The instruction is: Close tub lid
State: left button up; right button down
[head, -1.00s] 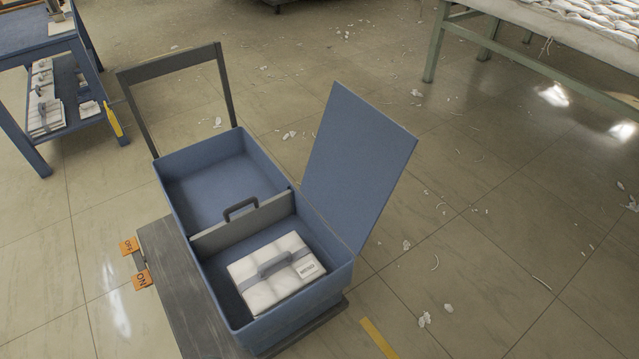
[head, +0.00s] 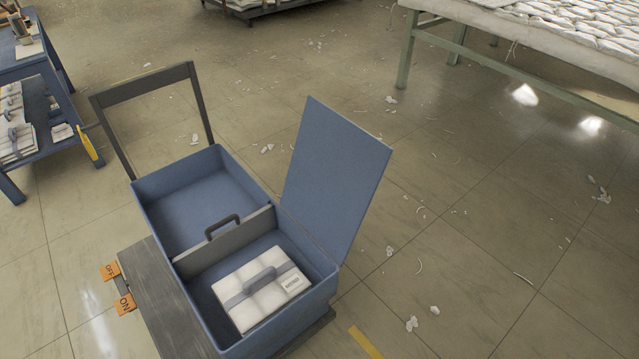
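The blue tub (head: 318,306) stands on a dark cart in the head view. A grey divider (head: 190,262) with a dark handle splits it into two compartments. The far compartment is empty. The near one holds a folded white quilted bundle (head: 245,318) with a grey strap, a handle and a small label. The blue lid (head: 335,175) stands raised and tilted along the tub's right side, beside the near compartment. Both compartments are uncovered. Neither of my grippers shows in the view.
The cart has a dark upright push handle (head: 143,82) and a grey deck (head: 165,300) with orange ON and OFF tags (head: 118,288). A blue shelf unit (head: 52,110) stands at the left. A green-legged table (head: 408,55) with quilted white material is at upper right. Open floor with white scraps lies to the right.

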aim_at(337, 170)
jog(key=l+u, duration=0.2)
jog(key=u, duration=0.25)
jog(key=i+l+u, duration=0.1)
jog(key=l+u, duration=0.15)
jog(key=u, duration=0.2)
jog(key=l+u, duration=0.2)
jog(key=u, duration=0.25)
jog(key=l+u, duration=0.15)
jog(key=l, duration=0.25)
jog(key=k+l+u, duration=0.15)
jog(key=l, duration=0.2)
jog(key=k+l+u, duration=0.15)
jog(key=l, duration=0.25)
jog(key=k+l+u, duration=0.15)
jog(key=l, duration=0.2)
jog(key=k+l+u, duration=0.15)
jog(key=l, duration=0.2)
jog(key=k+l, duration=0.15)
jog(key=l, duration=0.2)
jog(key=k+l, duration=0.1)
jog(key=l, duration=0.2)
jog(key=k+l, duration=0.15)
jog(key=l, duration=0.2)
jog(key=k+l, duration=0.15)
jog(key=l, duration=0.15)
jog(key=k+l, duration=0.1)
jog(key=l, duration=0.25)
